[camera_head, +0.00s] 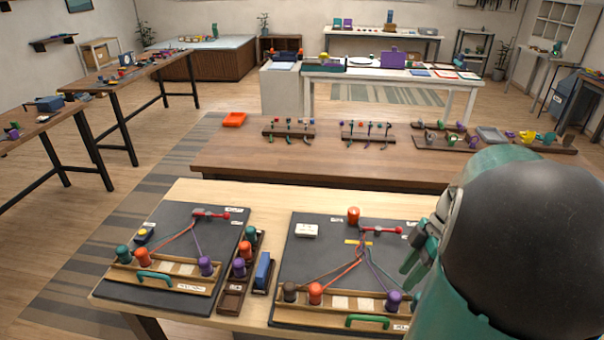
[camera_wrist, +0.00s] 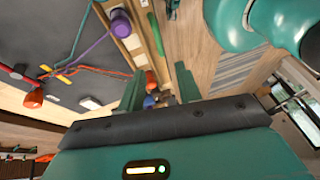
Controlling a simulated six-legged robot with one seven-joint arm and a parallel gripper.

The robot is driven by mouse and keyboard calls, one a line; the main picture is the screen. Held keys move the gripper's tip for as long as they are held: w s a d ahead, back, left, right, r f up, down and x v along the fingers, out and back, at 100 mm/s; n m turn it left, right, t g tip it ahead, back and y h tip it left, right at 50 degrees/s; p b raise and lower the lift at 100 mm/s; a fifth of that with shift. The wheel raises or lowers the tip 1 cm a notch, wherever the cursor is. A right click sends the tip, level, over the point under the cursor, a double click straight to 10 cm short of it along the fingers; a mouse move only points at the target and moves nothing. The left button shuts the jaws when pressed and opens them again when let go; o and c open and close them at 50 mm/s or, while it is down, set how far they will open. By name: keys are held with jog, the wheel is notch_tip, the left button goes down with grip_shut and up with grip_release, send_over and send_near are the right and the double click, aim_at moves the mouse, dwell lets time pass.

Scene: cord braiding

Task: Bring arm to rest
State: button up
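My arm is folded in at the right of the head view. My gripper (camera_head: 418,252) hangs beside the right edge of the right braiding board (camera_head: 300,262). In the wrist view, my gripper (camera_wrist: 160,88) has its two green fingers apart, with nothing seen held between them. On the right board, cords run from a red clamp (camera_head: 380,230) to brown (camera_head: 291,291), orange (camera_head: 315,293) and purple (camera_head: 393,300) bobbins on a wooden rail. A yellow piece (camera_head: 357,242) lies near the top of the cords. My arm hides the board's right edge.
The left board (camera_head: 170,235) holds a similar corded set. Between the boards stand a bobbin tray (camera_head: 232,300) and a blue block (camera_head: 263,270). An orange cylinder (camera_head: 353,214) stands at the right board's back. A brown table (camera_head: 330,160) with racks stands behind. Floor lies open at left.

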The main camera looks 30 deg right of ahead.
jog(key=w+a+r+m+t+h, duration=0.1)
jog(key=a+r+m, duration=0.2)
jog(key=a, duration=0.5)
jog(key=w+a+r+m+t+h, duration=0.1)
jog(key=a+r+m+t+h, duration=0.1)
jog(key=a, duration=0.7)
jog(key=w+a+r+m+t+h, duration=0.1)
jog(key=a+r+m, duration=0.3)
jog(key=a, duration=0.5)
jog(key=shift+a+r+m+t+h, duration=0.25)
jog(key=shift+m+t+h, duration=0.25)
jog(key=shift+m, duration=0.4)
